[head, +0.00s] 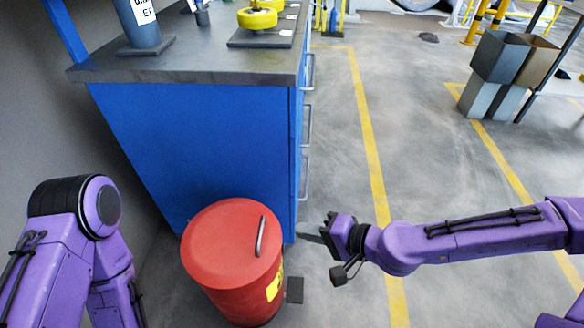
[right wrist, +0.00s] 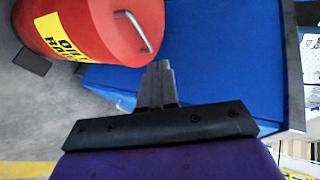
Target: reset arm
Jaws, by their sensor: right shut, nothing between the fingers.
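My right arm reaches in from the right in the head view, with its gripper (head: 312,238) low beside the red bin and the blue cabinet's corner. In the right wrist view the right gripper (right wrist: 158,72) has its fingers together, with nothing between them. My left arm stands at the lower left of the head view, bent downward; its gripper is outside the picture.
A red lidded bin (head: 215,250) with a metal handle stands against the blue cabinet (head: 200,140). The dark countertop (head: 180,66) carries a grey cylinder and yellow rolls. Boxes (head: 500,58) stand at the upper right. The floor (head: 340,160) between is clear.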

